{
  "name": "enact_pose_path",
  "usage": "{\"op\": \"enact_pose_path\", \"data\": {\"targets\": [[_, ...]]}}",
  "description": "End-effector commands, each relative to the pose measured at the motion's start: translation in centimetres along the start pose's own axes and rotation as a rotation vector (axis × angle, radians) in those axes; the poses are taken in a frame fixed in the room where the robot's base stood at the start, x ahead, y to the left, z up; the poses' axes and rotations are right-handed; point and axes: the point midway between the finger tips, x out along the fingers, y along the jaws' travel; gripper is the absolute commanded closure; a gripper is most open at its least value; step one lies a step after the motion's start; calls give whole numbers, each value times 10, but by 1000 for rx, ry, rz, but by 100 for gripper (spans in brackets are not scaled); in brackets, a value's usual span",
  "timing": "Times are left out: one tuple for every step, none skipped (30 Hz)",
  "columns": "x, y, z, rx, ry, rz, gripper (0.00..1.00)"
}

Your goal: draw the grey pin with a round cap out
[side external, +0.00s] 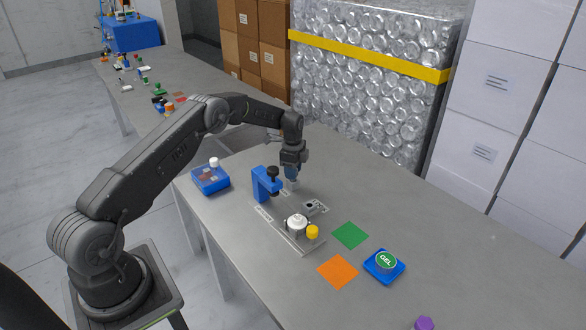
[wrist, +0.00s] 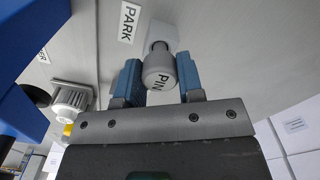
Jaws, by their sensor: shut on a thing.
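The grey pin (wrist: 159,72) has a round cap marked "PIN" and shows between my gripper's blue fingers in the wrist view. Its narrower grey part runs behind the cap to a grey block; how deep it sits is hidden. My gripper (wrist: 160,82) is shut on the cap, with one finger on each side. In the side view my gripper (side external: 291,172) points down behind the blue press, with the pale pin (side external: 292,185) just below its fingers.
The blue press (side external: 264,183) with a black knob stands close left of my gripper. In front are a white round part (side external: 296,224) and a yellow knob (side external: 312,232) on the plate. Green (side external: 350,235) and orange (side external: 338,272) squares and a GEL tray (side external: 371,270) lie right.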

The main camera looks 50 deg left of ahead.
Motion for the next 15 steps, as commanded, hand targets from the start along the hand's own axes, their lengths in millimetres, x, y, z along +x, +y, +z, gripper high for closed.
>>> {"op": "enact_pose_path", "data": {"targets": [[1,0,0,0,0,0,94],[2,0,0,0,0,0,94],[3,0,0,0,0,0,94],[4,0,0,0,0,0,94],[4,0,0,0,0,0,94],[5,0,0,0,0,0,94],[6,0,0,0,0,0,94],[7,0,0,0,0,0,94],[8,0,0,0,0,0,94],[8,0,0,0,0,0,94],[9,0,0,0,0,0,94],[10,0,0,0,0,0,94],[11,0,0,0,0,0,94],[12,0,0,0,0,0,94],[13,0,0,0,0,0,94]]}}
